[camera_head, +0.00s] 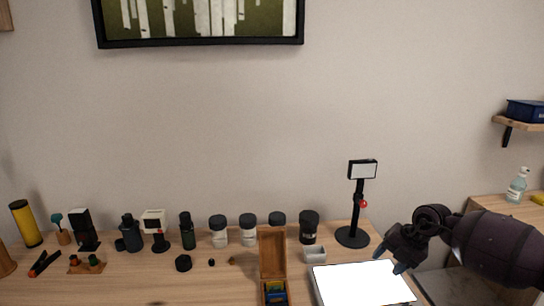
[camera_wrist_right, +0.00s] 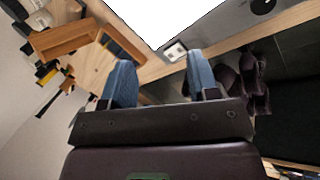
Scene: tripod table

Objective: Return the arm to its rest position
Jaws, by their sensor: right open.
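My right arm (camera_head: 490,245) comes in from the right in the head view. Its gripper (camera_head: 398,265) hangs at the right edge of the bright white panel (camera_head: 362,284), pointing downward. In the right wrist view the two blue-grey fingers of this gripper (camera_wrist_right: 160,66) stand apart with nothing held between them. The bright panel also shows beyond the fingertips in that view (camera_wrist_right: 165,15). A black stand (camera_head: 357,205) with a small white-faced head and a red knob stands upright on the table, left of my gripper and apart from it. My left gripper is not in view.
Several dark jars and bottles (camera_head: 247,230) line the wall side of the wooden table (camera_head: 140,285). A wooden shelf (camera_head: 518,126) and a clear bottle (camera_head: 517,186) are at the right.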

